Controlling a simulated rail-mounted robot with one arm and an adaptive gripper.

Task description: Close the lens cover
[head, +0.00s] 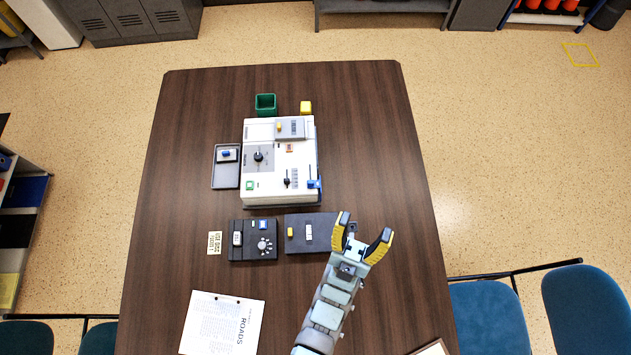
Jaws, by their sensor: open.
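My gripper (366,226) is open and empty, with yellow-edged fingers spread. Its left finger appears over or beside the right edge of a flat dark panel (322,246); I cannot tell the height or any contact. The panel carries a yellow piece and a white label. Just left of it is a black box (240,254) with a round dial, a white switch and small coloured buttons. Behind them stands a white device (271,186) with a black knob, sliders, a blue piece at its right edge and a raised grey plate (289,134). I cannot tell which part is the lens cover.
A dark tray (226,179) with a blue-topped piece is left of the device. A green bin (265,104) and yellow block (306,107) stand behind it. A printed sheet (215,325) and small note (214,243) lie near. The table's right side (375,140) is clear.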

